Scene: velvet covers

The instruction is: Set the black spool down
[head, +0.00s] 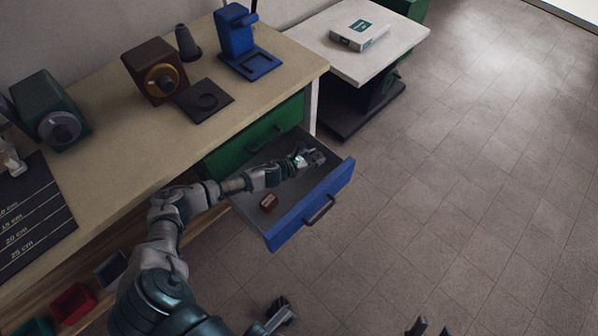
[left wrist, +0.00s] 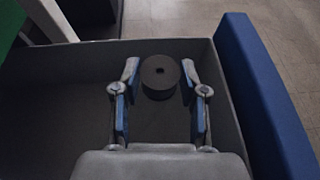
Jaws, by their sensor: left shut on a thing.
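In the head view the spool is hard to make out at the gripper. I cannot tell whether it touches the drawer floor. My right gripper (head: 348,318) shows only its two spread fingers at the bottom edge of the head view, open and empty.
The bench (head: 130,130) holds a green device (head: 48,112), a brown device (head: 155,72), a dark square plate (head: 204,101) and a blue stand (head: 240,45). A white side table (head: 345,60) carries a white box (head: 359,35).

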